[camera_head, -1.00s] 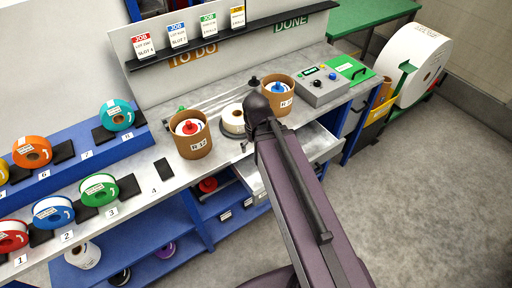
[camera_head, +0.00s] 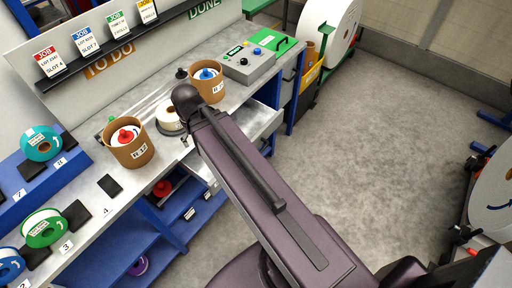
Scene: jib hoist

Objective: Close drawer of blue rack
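The blue rack (camera_head: 150,212) is the blue frame with shelves and drawers under the grey workbench. A pale grey drawer (camera_head: 262,122) stands pulled out from under the bench top, right of my arm. A pale piece (camera_head: 201,166) left of my arm looks like more of this drawer, but my arm hides the middle. Closed blue drawer fronts with white labels (camera_head: 190,213) sit lower down. My purple arm crosses the centre of the picture in front of the open drawer. My gripper does not show clearly; the arm seems to hide it.
On the bench stand two brown tubs (camera_head: 130,145) (camera_head: 207,84), a white roll (camera_head: 168,120) and a grey control box (camera_head: 248,63). Coloured spools stand at left. A large white roll (camera_head: 328,30) stands back right, another large reel (camera_head: 492,190) at far right. Grey floor between is clear.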

